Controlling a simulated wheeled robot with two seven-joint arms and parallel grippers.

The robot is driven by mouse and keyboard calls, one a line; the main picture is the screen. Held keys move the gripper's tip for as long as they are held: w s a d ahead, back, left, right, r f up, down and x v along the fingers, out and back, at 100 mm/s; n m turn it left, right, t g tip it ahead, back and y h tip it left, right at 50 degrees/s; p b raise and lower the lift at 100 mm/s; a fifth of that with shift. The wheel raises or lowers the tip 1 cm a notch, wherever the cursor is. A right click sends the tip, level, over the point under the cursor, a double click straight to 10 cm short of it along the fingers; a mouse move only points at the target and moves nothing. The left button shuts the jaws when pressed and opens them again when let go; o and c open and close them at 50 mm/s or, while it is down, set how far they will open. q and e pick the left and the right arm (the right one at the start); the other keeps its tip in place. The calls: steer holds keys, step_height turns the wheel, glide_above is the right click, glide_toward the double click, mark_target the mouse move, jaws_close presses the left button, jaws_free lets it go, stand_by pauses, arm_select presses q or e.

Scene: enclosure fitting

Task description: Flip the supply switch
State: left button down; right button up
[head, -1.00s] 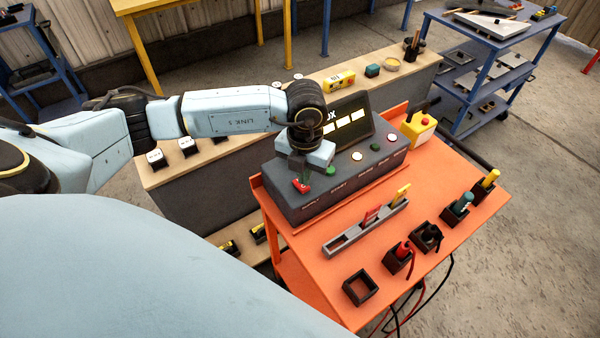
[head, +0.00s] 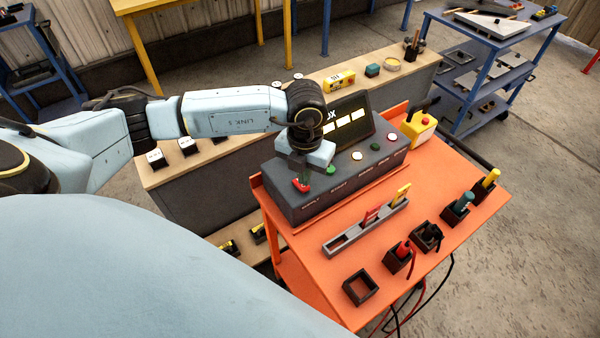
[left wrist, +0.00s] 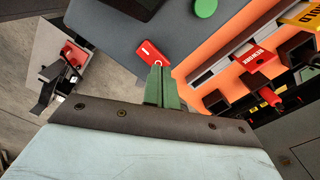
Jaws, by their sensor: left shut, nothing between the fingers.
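The supply switch is a red rocker (head: 301,187) at the left end of the grey control box (head: 340,186), above a printed label. It also shows in the left wrist view as a red switch (left wrist: 151,52) with a white mark. My left gripper (head: 304,176) is shut and empty, pointing down at the switch. In the left wrist view its green fingertips (left wrist: 160,72) are together right beside the near end of the switch. I cannot tell whether they touch it. My right gripper is not in view.
The box carries a green button (head: 330,171), other buttons and a lit display (head: 346,125). It stands on an orange cart (head: 300,250). A grey rail with red and yellow tabs (head: 366,228) and several dark holders lie in front. A yellow emergency-stop box (head: 418,130) stands right.

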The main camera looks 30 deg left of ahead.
arm_select(q)
steer(key=shift+f+b, duration=0.7)
steer(key=shift+f, duration=0.2)
steer(key=shift+r, duration=0.1)
stand_by(0.3)
steer(key=shift+r+p, duration=2.55)
steer(key=shift+r, duration=0.9)
